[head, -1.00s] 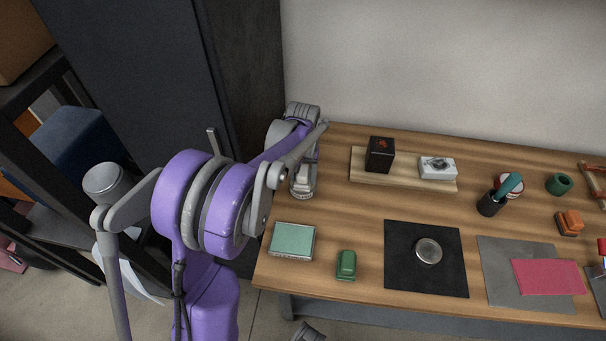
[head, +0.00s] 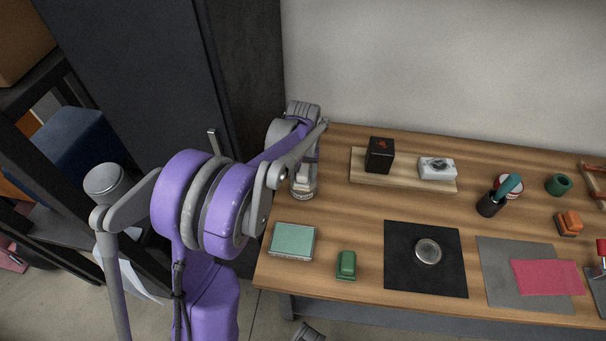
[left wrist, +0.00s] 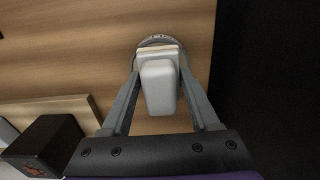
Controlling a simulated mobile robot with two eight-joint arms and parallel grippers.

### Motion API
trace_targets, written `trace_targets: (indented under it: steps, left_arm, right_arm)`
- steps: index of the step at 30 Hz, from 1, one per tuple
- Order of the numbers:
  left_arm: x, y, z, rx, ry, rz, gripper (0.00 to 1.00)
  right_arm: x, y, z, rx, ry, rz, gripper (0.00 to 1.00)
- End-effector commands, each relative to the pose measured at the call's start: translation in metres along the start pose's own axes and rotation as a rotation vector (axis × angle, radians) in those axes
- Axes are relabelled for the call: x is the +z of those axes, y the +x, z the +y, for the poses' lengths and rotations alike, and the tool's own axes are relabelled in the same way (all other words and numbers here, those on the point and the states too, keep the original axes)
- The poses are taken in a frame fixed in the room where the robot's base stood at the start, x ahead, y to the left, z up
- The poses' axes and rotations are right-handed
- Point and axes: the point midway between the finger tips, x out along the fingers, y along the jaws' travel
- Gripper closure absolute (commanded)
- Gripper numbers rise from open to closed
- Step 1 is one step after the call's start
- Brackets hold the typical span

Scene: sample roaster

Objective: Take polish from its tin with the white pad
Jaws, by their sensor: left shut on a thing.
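My left gripper (left wrist: 158,82) is shut on the white pad (left wrist: 160,90), a pale block with a cream layer at its far end. The pad also shows in the head view (head: 304,176), partly hidden by my arm. A round grey-rimmed tin (left wrist: 157,39) is at the pad's cream end. In the head view the tin (head: 303,194) stands at the table's back left, under the gripper. The pad is over the tin's mouth; I cannot tell whether it touches the polish, which is hidden. My right gripper is not in view.
A wooden board (head: 405,179) behind holds a black box (head: 380,155) and a white box (head: 437,168). In front lie a green-topped case (head: 293,240), a green block (head: 346,264) and a black mat (head: 400,275) with a round metal piece (head: 428,251). A dark cabinet (head: 245,75) stands close on the left.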

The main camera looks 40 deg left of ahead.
Motion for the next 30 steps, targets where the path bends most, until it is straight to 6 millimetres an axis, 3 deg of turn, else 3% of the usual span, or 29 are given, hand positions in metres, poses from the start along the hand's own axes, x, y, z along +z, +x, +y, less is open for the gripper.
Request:
trace_targets:
  steps: [21, 30]
  left_arm:
    - [-0.001, -0.061, 0.000, 0.000, 0.000, 0.002, 0.83]
    - [0.000, -0.063, 0.000, 0.000, 0.000, 0.001, 0.83]
  right_arm:
    - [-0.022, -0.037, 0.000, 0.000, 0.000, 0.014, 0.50]
    - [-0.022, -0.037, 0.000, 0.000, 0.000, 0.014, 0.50]
